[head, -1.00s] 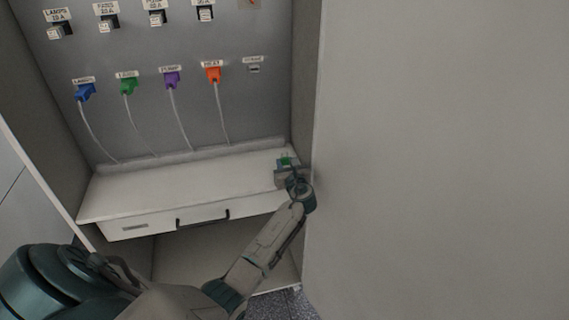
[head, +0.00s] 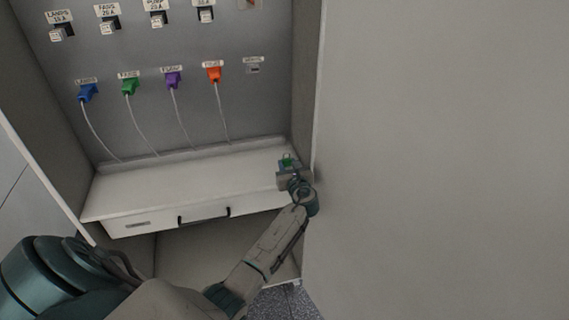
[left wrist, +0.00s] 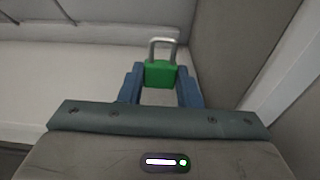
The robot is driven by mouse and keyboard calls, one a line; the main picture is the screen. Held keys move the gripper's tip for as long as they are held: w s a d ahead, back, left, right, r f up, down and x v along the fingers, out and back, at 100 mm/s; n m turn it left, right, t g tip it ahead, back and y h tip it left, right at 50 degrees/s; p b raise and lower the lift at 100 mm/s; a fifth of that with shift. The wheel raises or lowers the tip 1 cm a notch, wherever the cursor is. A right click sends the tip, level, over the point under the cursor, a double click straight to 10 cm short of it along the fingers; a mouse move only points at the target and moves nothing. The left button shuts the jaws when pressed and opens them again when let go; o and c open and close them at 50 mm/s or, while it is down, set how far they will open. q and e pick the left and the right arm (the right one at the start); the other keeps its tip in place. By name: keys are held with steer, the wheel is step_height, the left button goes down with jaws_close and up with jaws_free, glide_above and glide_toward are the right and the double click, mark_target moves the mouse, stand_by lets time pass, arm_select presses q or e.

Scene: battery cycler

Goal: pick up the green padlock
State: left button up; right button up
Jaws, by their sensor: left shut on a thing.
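The green padlock (left wrist: 160,74) with its grey metal shackle stands out between the two blue fingers of my left gripper (left wrist: 160,88) in the left wrist view. The fingers are shut on its green body, with the shackle pointing away from the gripper. In the head view the padlock (head: 287,160) is a small green patch at the tip of my left gripper (head: 288,165), at the right end of the white shelf. I cannot tell whether the padlock touches the shelf. My right gripper is not in view.
The white shelf (head: 190,180) is otherwise bare, with a handled drawer (head: 170,218) below it. Blue, green, purple and orange plugs (head: 214,73) with cables sit on the back panel. A large grey panel (head: 440,160) stands close to the right of the gripper.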

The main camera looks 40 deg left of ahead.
mark_target(287, 165)
arm_select(q)
steer(key=f+p+v, duration=0.1)
steer(key=p+v, duration=0.2)
steer(key=v, duration=0.6)
steer(key=shift+s+d, duration=0.15)
steer(key=shift+s, duration=0.05)
stand_by(0.6)
steer(key=b+x, duration=0.1)
steer(key=x, duration=0.4)
steer(key=shift+w+a+r+b, duration=0.2)
steer(key=shift+w+b, duration=0.05)
steer(key=shift+b, duration=0.15)
steer(key=shift+w+a+r, duration=0.1)
steer(key=shift+w+a, duration=0.2)
steer(key=shift+a, duration=0.05)
